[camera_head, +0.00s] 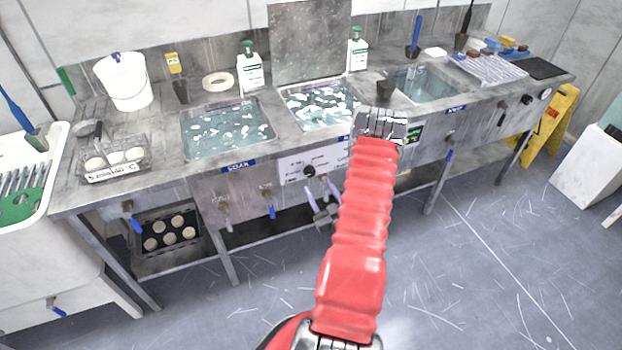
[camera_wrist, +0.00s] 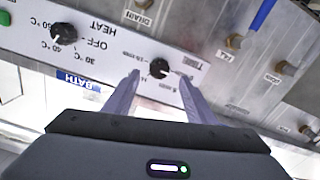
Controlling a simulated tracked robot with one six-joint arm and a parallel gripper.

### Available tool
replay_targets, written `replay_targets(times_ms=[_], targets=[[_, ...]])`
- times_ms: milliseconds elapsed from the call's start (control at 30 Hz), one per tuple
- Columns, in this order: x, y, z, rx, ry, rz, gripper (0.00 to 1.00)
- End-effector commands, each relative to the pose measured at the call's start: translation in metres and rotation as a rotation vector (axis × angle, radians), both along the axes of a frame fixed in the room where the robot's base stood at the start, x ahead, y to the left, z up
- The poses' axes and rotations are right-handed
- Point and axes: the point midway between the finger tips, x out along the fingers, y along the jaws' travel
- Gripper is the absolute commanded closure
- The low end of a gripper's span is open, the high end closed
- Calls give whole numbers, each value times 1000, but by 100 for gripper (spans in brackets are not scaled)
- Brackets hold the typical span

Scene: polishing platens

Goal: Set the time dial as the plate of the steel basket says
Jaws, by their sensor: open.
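The steel basket (camera_head: 140,151) stands at the left end of the bench with pale discs in it. Its white plate (camera_head: 112,172) appears to read "5 min 40 °C". The black time dial (camera_head: 310,171) is on the white panel (camera_head: 291,168) under the middle basin. It also shows in the wrist view (camera_wrist: 160,68), upside down, with "5 min" and "10 min" marks; its pointer is too small to read. My gripper (camera_head: 319,184) is open in front of it. In the wrist view, the lilac fingers (camera_wrist: 158,82) are on either side of the dial; contact cannot be told.
The heat dial (camera_wrist: 64,33) sits left of the time dial in the wrist view, with OFF, 30 °C and 40 °C among its marks. Drain (camera_wrist: 133,16) and fill (camera_wrist: 234,41) valves are nearby. A blue valve handle (camera_head: 271,211) hangs left of my gripper.

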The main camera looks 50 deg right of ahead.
Motion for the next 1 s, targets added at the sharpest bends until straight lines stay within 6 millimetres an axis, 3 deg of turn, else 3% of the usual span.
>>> replay_targets(times_ms=[200, 433, 833, 1000], targets=[[30, -17, 0, -2, 0, 2, 49], [53, -30, 0, -1, 0, 1, 49], [57, -33, 0, 1, -1, 0, 50], [57, -33, 0, 0, 0, 1, 62]])
